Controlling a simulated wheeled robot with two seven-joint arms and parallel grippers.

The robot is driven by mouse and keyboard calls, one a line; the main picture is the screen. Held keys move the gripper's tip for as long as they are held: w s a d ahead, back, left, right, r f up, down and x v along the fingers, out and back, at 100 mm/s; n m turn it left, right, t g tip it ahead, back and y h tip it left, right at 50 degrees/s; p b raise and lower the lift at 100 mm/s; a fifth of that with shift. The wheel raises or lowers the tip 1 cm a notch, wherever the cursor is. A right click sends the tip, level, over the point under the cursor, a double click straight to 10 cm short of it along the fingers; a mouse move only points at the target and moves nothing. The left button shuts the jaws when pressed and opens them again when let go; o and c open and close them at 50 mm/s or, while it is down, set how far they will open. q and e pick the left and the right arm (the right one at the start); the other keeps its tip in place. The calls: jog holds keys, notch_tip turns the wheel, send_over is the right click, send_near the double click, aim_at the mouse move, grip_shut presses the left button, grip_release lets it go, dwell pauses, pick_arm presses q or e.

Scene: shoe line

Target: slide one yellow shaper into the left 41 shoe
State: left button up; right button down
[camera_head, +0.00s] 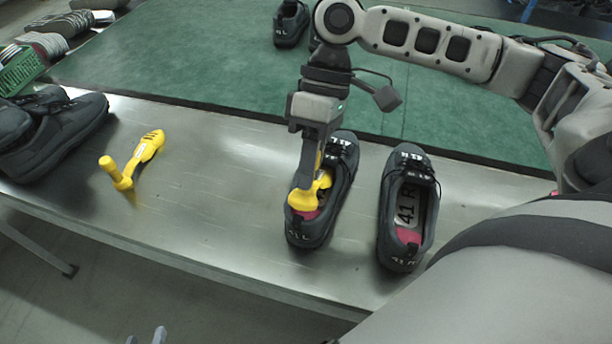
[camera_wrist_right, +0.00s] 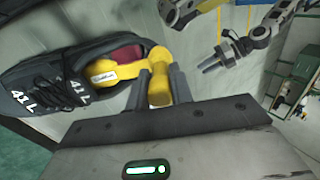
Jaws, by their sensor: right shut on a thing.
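The left 41 shoe (camera_head: 336,203), dark grey with black laces, stands on the metal table, toe away from me. In the right wrist view its "41 L" marks show on the shoe (camera_wrist_right: 45,82). My right gripper (camera_head: 316,180) is over its opening, shut on the knob of a yellow shaper (camera_head: 302,200). In the right wrist view the shaper (camera_wrist_right: 103,70) lies in the shoe's opening, with its front end hidden inside. My left gripper (camera_head: 146,337) shows only its two fingertips at the bottom edge, apart and empty.
The 41 R shoe (camera_head: 408,210) stands close by on the right, empty. A second yellow shaper (camera_head: 137,163) lies on the table to the left. Dark shoes (camera_head: 50,130) stand at the far left. Another shoe (camera_head: 289,24) stands on the green mat (camera_head: 220,75). The table's middle left is clear.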

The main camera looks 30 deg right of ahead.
jog(key=shift+w+d+f+p, duration=0.15)
jog(key=shift+d+p, duration=0.05)
jog(key=shift+p, duration=0.15)
jog(key=shift+w+d+f+h+p, duration=0.15)
jog(key=shift+f+h+p, duration=0.15)
jog(key=shift+f, duration=0.2)
jog(key=shift+s+a+f+t+h+p, duration=0.15)
jog(key=shift+f+t+h+p, duration=0.1)
jog(key=shift+f+t+h, duration=0.25)
jog(key=shift+s+a+f+t+h+p, duration=0.2)
jog(key=shift+f+t+p, duration=0.1)
jog(key=shift+f, duration=0.35)
jog(key=shift+f+h, duration=0.4)
jog(key=shift+f, duration=0.3)
jog(key=shift+s+a+f+t+h+b, duration=0.15)
jog(key=shift+f+t+h, duration=0.15)
jog(key=shift+f, duration=0.2)
jog(key=shift+a+f+t+h+b, duration=0.1)
jog(key=shift+f+t+h+b, duration=0.15)
jog(key=shift+f, duration=0.25)
pick_arm(q)
jog(key=shift+w+r, duration=0.1)
jog(key=shift+r, duration=0.3)
pick_arm(e)
jog(key=shift+f+t, duration=0.25)
